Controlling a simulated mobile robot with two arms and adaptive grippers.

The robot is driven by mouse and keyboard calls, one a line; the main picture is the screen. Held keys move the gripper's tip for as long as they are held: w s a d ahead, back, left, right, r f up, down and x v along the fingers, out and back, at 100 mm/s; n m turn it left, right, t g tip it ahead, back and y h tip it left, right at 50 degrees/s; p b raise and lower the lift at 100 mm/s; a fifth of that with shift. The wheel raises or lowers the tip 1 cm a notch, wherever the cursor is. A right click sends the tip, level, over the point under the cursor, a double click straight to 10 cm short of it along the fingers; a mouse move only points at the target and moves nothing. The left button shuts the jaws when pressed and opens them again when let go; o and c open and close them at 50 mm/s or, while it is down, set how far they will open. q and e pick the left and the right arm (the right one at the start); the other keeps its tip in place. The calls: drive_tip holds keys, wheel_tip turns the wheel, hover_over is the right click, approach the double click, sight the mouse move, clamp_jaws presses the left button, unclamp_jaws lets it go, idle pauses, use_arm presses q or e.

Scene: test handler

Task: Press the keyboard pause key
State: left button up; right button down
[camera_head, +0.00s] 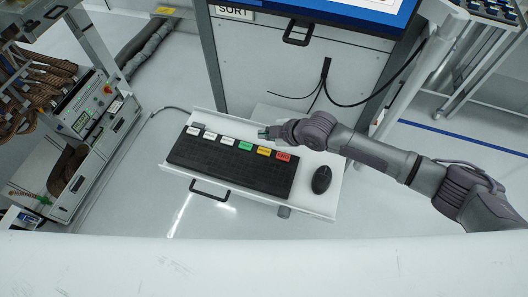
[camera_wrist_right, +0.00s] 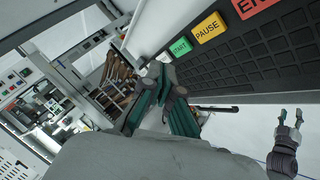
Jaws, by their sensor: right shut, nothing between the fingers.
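The black keyboard (camera_head: 222,163) lies on a white pull-out tray. Its yellow PAUSE key (camera_head: 264,151) sits in the back row, between the green START key (camera_head: 246,146) and the red END key (camera_head: 283,156). The PAUSE key also shows in the right wrist view (camera_wrist_right: 209,27). My right gripper (camera_head: 263,132) is shut and empty, just behind the PAUSE and START keys and apart from them in the picture. Its green fingers (camera_wrist_right: 165,72) show below the START key in the wrist view. My left gripper (camera_wrist_right: 291,114) shows only there, at right, with its fingers apart.
A black mouse (camera_head: 321,179) lies on the tray (camera_head: 318,208) right of the keyboard. A cabinet (camera_head: 290,65) with a screen above stands behind. A dark cable hangs at the cabinet front. A cart (camera_head: 85,160) with equipment stands at left.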

sight(266, 152)
wheel_tip(266, 152, down, 6)
drive_tip(key=b, duration=0.4)
drive_tip(key=shift+f, duration=0.1)
drive_tip(key=shift+f+b, duration=0.2)
drive_tip(key=shift+b, duration=0.1)
idle(0.7)
drive_tip(key=shift+f+b, duration=0.3)
drive_tip(key=shift+f, duration=0.1)
drive_tip(key=shift+f+b, duration=0.35)
drive_tip(key=shift+f, duration=0.05)
idle(0.7)
drive_tip(key=shift+r, duration=0.1)
drive_tip(key=shift+r+p, duration=0.7)
drive_tip(key=shift+r, duration=0.05)
